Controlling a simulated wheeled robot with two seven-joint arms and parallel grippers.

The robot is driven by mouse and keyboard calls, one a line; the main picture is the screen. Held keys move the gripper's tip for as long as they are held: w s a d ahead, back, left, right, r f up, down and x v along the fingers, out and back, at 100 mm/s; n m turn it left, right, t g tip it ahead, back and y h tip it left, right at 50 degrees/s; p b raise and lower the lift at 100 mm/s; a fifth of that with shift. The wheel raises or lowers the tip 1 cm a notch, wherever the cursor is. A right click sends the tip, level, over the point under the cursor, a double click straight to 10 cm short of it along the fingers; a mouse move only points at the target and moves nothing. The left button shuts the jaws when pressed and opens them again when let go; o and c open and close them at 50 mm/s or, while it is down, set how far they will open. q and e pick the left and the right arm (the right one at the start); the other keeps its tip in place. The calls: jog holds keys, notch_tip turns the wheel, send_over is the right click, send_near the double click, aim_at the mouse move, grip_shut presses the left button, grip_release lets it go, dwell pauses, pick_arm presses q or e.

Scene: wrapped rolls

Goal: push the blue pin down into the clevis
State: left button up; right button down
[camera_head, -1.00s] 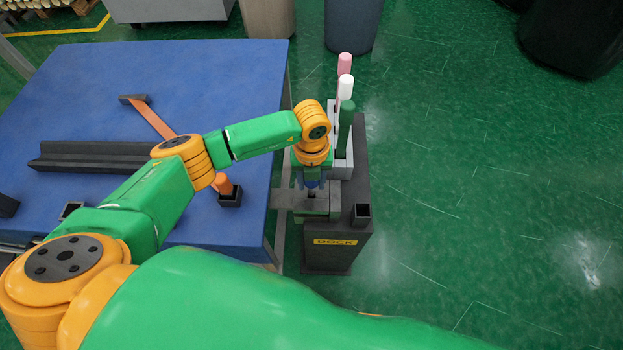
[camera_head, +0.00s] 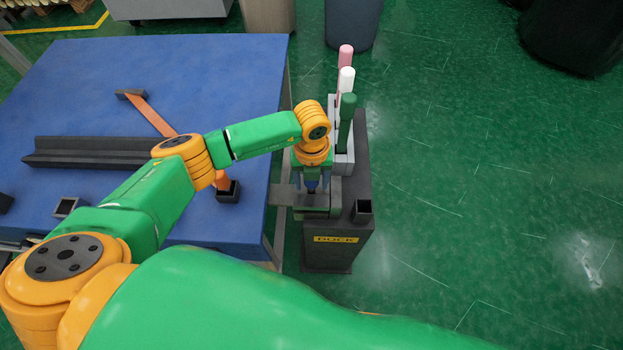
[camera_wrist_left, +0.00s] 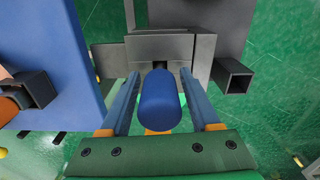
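The blue pin (camera_wrist_left: 160,103) stands between the fingers of my left gripper (camera_wrist_left: 157,75) in the left wrist view. A gap shows on each side of the pin, so the fingers straddle it without visibly gripping. The far end of the pin meets the slot of the grey clevis (camera_wrist_left: 128,50); how deep it sits cannot be told. In the head view my left gripper (camera_head: 312,187) points down over the clevis (camera_head: 322,210), and the wrist and fingers mostly hide the pin there. My right gripper is not in view.
The clevis is on the dark dock stand (camera_head: 335,258). An empty square socket (camera_head: 363,210) is to its right. A green peg (camera_head: 346,120), a white peg (camera_head: 346,85) and a pink peg (camera_head: 345,57) stand behind. The blue table (camera_head: 200,80) lies left, with an orange bar (camera_head: 150,115).

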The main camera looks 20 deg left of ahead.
pick_arm(q)
jog(key=shift+o, duration=0.6)
jog(key=shift+r, duration=0.1)
notch_tip(320, 180, up, 7)
jog(key=shift+s, duration=0.1)
